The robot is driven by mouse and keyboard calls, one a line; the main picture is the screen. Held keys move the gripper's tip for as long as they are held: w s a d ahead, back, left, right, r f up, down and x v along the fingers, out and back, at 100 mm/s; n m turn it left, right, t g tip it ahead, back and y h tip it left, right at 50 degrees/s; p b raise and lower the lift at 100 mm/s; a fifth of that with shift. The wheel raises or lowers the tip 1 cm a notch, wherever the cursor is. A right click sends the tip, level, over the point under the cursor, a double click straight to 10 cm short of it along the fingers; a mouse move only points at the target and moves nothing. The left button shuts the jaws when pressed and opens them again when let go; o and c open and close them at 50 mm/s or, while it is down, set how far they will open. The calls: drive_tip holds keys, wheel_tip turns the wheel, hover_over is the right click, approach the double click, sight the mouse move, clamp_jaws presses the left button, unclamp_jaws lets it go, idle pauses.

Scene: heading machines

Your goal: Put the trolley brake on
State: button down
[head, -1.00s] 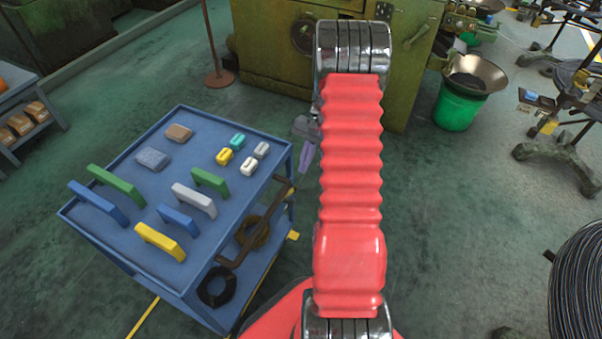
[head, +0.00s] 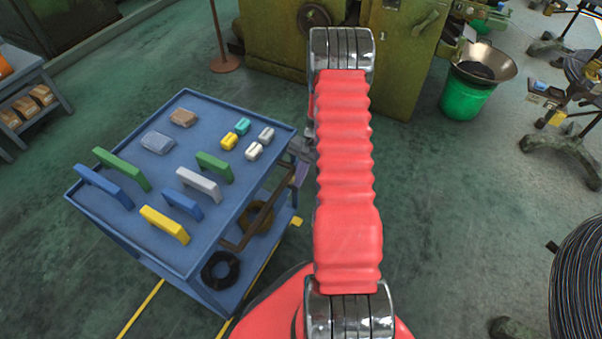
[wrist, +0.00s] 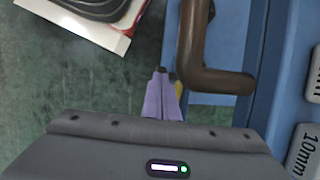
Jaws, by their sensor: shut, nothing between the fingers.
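The blue trolley (head: 150,225) stands left of my arm in the head view. Its brown bent handle (head: 262,215) is on its right side and also shows large in the wrist view (wrist: 192,60). A small yellow piece (head: 296,221), perhaps the brake pedal, sticks out low at the trolley's right corner. In the wrist view a yellow bit (wrist: 180,88) shows just behind my fingers. My gripper (wrist: 164,76) has purple fingers, shut and empty, pointing down beside the handle; in the head view it is partly hidden by my arm (head: 300,175). I cannot tell whether it touches anything.
Handles and small blocks (head: 200,184) lie on the trolley top. A black coil (head: 220,270) sits on its lower shelf. A green machine (head: 400,80) stands behind, with a green bucket (head: 466,98) to its right.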

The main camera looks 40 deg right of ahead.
drive_tip(key=shift+a+f, duration=0.1)
drive_tip(key=shift+s+a+f, duration=0.25)
drive_tip(key=shift+a+f, duration=0.25)
drive_tip(key=shift+r, duration=0.15)
drive_tip(key=a+v, duration=0.1)
drive_tip(key=v, duration=1.2)
drive_tip(key=shift+s+r, duration=0.3)
drive_tip(key=shift+r, duration=0.25)
drive_tip(key=shift+a, duration=0.15)
